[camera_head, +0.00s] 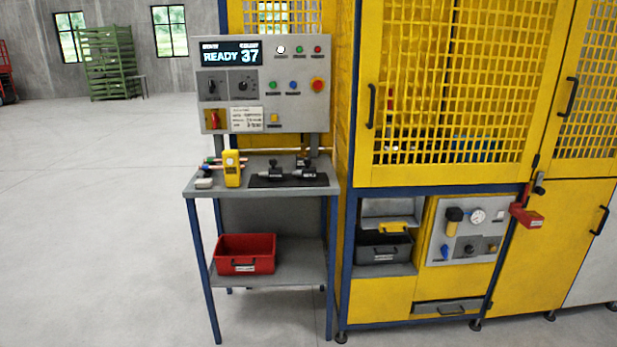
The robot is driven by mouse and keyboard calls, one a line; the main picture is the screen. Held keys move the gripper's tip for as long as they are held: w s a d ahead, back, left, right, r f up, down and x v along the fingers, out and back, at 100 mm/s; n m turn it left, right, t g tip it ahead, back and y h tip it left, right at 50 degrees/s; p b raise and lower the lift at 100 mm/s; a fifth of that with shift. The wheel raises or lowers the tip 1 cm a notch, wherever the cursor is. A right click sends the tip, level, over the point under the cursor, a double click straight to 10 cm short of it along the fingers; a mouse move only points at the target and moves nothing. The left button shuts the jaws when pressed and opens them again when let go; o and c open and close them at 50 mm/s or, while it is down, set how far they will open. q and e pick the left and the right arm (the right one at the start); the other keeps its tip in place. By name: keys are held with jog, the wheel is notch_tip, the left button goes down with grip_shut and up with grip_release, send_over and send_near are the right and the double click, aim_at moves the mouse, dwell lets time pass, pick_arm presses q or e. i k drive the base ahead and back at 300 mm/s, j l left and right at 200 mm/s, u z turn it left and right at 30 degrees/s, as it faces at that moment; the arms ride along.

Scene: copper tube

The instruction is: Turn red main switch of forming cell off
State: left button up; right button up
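The control panel (262,85) of the forming cell stands over a small workbench, left of the yellow guard. A small red switch on a yellow plate (213,119) sits at the panel's lower left, left of a paper label; it looks like the main switch. Its knob is too small for me to tell its position. The lit display (230,53) reads READY 37. Neither of my grippers is in view.
The workbench (210,188) below the panel holds a yellow device (232,168) and dark tools. A red bin (246,254) stands on its lower shelf. The yellow guard (450,90) closes off the right side.

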aim_at(215, 118)
jog(key=i+l, duration=0.15)
jog(key=i, duration=0.35)
jog(key=i+l, duration=0.2)
jog(key=i, duration=0.3)
jog(key=j+u, duration=0.05)
